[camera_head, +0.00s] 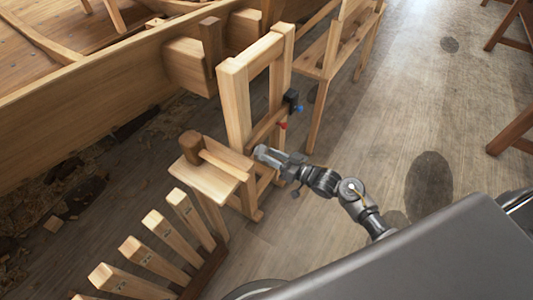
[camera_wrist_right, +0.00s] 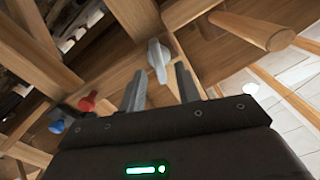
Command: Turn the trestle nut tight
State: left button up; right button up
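The wooden trestle (camera_head: 236,105) stands beside the boat hull. A grey winged nut (camera_wrist_right: 157,58) shows on the trestle's wood in the right wrist view. Its wing lies roughly in line with the gap between my fingers, just past the fingertips. I cannot tell whether they touch it. My right gripper (camera_head: 263,154) is at the trestle's lower part; in the right wrist view (camera_wrist_right: 160,85) its two fingers stand apart with nothing seen between them. The nut cannot be made out in the head view, where the gripper is in front. My left gripper is not in view.
A dark clamp-like block (camera_head: 291,102) with red and blue knobs sits on the trestle; the red knob (camera_wrist_right: 88,102) shows left of my fingers. A rack of wooden pegs (camera_head: 160,235) stands nearer.

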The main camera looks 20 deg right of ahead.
aim_at(260, 151)
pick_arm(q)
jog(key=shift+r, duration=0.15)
pick_arm(e)
jog(key=shift+x, duration=1.2)
jog(key=c, duration=0.6)
jog(key=shift+c, duration=0.3)
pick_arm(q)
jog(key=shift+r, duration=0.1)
